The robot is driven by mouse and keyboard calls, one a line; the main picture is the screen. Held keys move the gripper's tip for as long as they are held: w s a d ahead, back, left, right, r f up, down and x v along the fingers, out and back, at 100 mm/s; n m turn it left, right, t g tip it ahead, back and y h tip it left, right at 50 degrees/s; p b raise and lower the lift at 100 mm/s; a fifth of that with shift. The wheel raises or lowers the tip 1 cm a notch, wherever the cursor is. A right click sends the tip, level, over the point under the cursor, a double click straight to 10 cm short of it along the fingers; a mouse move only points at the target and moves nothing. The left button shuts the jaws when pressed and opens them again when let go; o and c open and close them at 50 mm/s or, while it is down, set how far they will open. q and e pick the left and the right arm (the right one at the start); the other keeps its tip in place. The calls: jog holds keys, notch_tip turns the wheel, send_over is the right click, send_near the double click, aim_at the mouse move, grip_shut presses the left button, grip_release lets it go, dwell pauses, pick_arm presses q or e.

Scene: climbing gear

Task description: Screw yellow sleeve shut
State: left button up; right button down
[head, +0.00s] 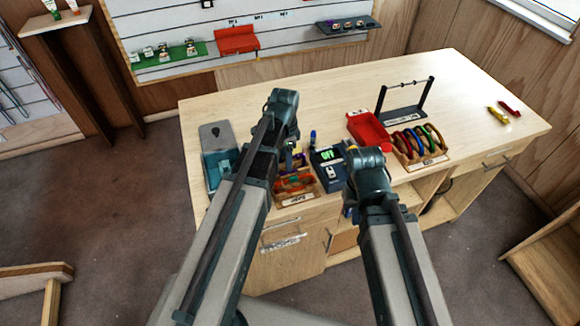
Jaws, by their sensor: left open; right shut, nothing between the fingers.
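A small yellow piece (497,115) lies on the right part of the wooden workbench (460,85), close beside a small red piece (510,108). It is too small to tell whether it is the yellow sleeve, or whether any sleeve is open or shut. My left arm reaches over the bench's front left, and my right arm over its front middle, left of the box of coloured rings (420,142). Both arms are well left of the yellow piece.
A dark stand with a crossbar (405,112) rises behind the rings, beside a red tray (368,130). A wooden bin (297,187), a dark blue device (328,170) and a teal-grey case (217,150) stand at the front left. The bench's back and far right are mostly clear.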

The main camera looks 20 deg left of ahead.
pick_arm(q)
jog(key=shift+w+a, duration=0.2)
jog(key=shift+w, duration=0.15)
jog(key=shift+r, duration=0.15)
jog(key=shift+r+p, duration=1.25)
jog(key=shift+p, duration=0.15)
jog(key=shift+s+d, duration=0.4)
jog(key=shift+s, duration=0.25)
jog(key=shift+f, duration=0.15)
notch_tip(320, 180, down, 3)
jog(key=b, duration=0.3)
jog(key=shift+r, duration=0.2)
